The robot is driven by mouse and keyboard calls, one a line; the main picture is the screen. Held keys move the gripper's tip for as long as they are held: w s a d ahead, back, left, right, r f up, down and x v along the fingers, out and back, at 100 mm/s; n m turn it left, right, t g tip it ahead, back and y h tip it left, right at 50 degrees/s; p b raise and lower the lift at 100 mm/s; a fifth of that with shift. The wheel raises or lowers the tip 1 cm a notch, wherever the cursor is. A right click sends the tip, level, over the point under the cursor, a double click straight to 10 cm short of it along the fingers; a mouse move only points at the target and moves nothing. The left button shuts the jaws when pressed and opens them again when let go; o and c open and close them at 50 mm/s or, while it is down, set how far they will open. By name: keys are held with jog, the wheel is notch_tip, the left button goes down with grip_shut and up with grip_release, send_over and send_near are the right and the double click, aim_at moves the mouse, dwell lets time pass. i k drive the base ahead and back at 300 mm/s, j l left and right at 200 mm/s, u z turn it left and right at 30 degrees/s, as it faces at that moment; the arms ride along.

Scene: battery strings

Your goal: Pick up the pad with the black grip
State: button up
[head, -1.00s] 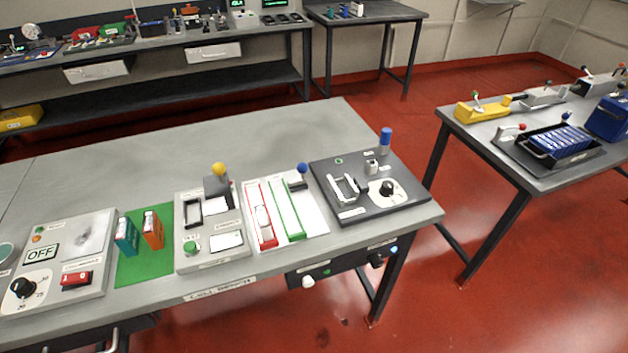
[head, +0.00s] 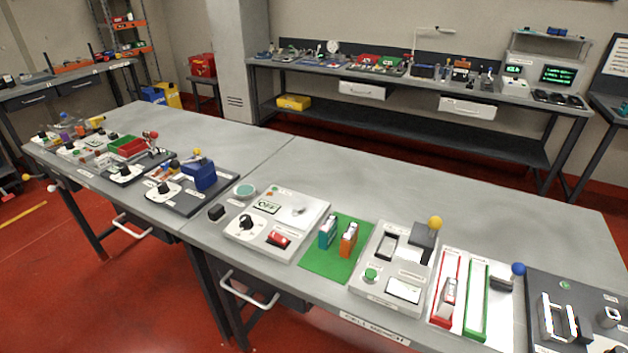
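I cannot tell for certain which thing is the pad with the black grip. A small black block (head: 216,212) sits on the grey bench, left of the OFF panel (head: 262,238), next to a round teal disc (head: 245,191). It is too small to tell whether a pad lies under it. My gripper is not in view.
A green mat (head: 325,262) holds a teal block and an orange block. A grey panel (head: 370,290) with a yellow ball knob stands right of it. Knobbed devices crowd the bench's left part. The bench's back strip is clear. Red floor surrounds it.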

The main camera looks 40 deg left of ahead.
aim_at(217, 213)
jog(key=u, duration=1.75)
